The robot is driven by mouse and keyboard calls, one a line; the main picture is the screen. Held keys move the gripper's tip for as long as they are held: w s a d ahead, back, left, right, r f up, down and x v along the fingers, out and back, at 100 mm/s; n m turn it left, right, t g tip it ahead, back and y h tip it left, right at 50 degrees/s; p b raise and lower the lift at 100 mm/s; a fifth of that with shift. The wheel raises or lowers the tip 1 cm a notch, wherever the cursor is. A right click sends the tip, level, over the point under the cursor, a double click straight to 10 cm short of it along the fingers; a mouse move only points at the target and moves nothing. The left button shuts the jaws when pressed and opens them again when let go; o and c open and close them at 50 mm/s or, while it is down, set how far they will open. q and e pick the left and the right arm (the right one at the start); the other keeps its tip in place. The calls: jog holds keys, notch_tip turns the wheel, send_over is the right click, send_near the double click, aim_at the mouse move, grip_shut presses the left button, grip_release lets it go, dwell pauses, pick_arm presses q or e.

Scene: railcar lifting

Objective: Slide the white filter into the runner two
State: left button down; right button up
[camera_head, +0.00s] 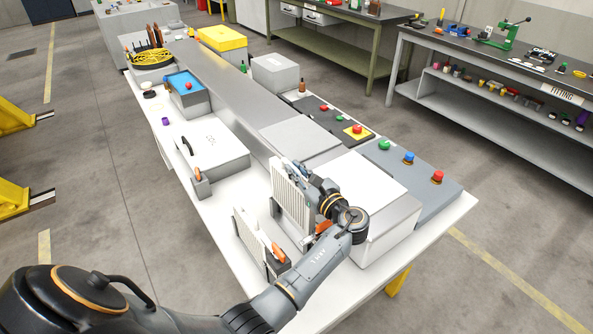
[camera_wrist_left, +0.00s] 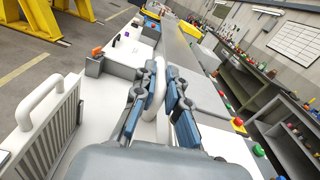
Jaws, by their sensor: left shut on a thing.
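My left gripper (camera_head: 305,180) is shut on the handle of an upright white filter (camera_head: 285,205) with a ribbed face. In the left wrist view the blue-grey fingers (camera_wrist_left: 160,95) close around the white handle (camera_wrist_left: 159,86). The filter's lower edge is near a dark upright guide (camera_head: 274,207); I cannot tell whether it is seated in the runner. A second ribbed white filter (camera_head: 247,236) stands to the lower left, beside a dark holder with an orange part (camera_head: 279,253). Its frame and handle show in the left wrist view (camera_wrist_left: 42,105). My right gripper is out of view.
A white box with a black handle (camera_head: 210,147) lies on the white bench. A larger white box (camera_head: 360,180) stands right of the held filter. A grey panel (camera_head: 425,180) carries green, blue and red buttons. A yellow case (camera_head: 222,40) sits farther back.

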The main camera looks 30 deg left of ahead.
pick_arm(q)
jog(key=shift+r+p, duration=0.1)
jog(key=shift+p, duration=0.65)
dwell(1.0)
jog(key=shift+f+b, duration=1.45)
jog(key=shift+f, duration=0.55)
jog(key=c, duration=1.4)
grip_release()
jog(key=shift+o, duration=0.5)
jog(key=shift+f, duration=0.1)
jog(key=shift+s+d, duration=0.1)
jog(key=shift+s+d+f, duration=0.1)
jog(key=shift+s+d, duration=0.05)
jog(key=shift+d, duration=0.15)
jog(key=v, duration=0.6)
jog(key=shift+d+r, duration=0.25)
jog(key=shift+d, duration=0.15)
